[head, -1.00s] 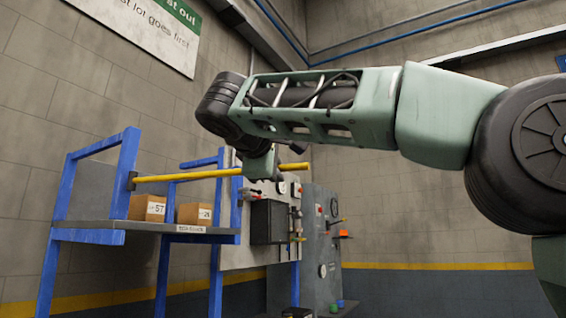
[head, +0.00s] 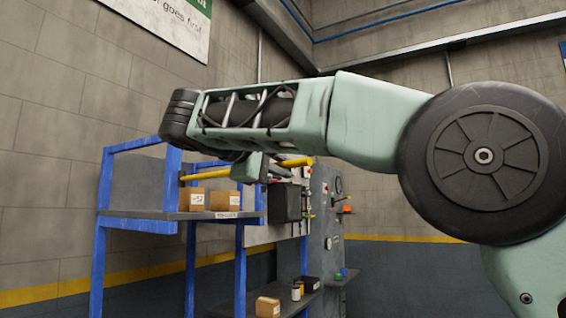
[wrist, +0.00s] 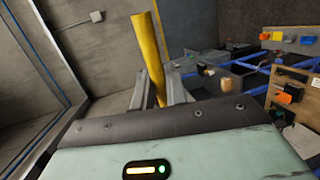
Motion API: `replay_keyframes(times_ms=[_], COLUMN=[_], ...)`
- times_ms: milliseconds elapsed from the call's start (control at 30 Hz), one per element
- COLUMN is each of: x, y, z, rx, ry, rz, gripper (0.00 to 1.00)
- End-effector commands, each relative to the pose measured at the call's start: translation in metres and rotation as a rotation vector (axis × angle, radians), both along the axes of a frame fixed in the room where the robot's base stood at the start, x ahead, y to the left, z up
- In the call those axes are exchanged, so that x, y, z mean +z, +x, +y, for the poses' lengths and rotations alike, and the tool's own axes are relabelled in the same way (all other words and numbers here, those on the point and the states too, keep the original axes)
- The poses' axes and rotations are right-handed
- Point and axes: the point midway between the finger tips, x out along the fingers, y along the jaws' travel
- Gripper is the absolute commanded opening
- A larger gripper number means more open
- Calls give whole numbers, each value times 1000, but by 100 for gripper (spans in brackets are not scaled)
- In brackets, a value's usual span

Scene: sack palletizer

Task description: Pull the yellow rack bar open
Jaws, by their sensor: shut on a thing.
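The yellow rack bar (head: 205,175) runs roughly level across the blue rack in the head view, with its left end at the front blue post and its right end (head: 298,162) past my gripper. My gripper (head: 252,168) is on the bar toward its right end. In the wrist view the yellow bar (wrist: 147,45) stands between the two grey fingers of my gripper (wrist: 158,78), which are shut around it. The fingers' contact with the bar is partly hidden by the gripper body.
The blue rack (head: 103,190) carries two cardboard boxes (head: 224,201) on its upper shelf. A smaller box (head: 267,307) and jars stand lower down. Right of the rack is a grey panel (head: 325,210) with gauges and knobs.

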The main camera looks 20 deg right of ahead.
Motion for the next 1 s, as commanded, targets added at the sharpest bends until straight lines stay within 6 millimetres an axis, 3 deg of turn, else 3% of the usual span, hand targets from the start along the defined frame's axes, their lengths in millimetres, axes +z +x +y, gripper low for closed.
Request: replay_keyframes(times_ms=[233,300,333,733,1000], x=[1,1,1,1,11], y=[1,1,1,-4,-33], z=[0,0,0,7,51], rx=[2,2,2,3,6], ry=[-1,0,0,0,2], rz=[-4,-3,-3,-2,-4], gripper=[0,28,32,32,32])
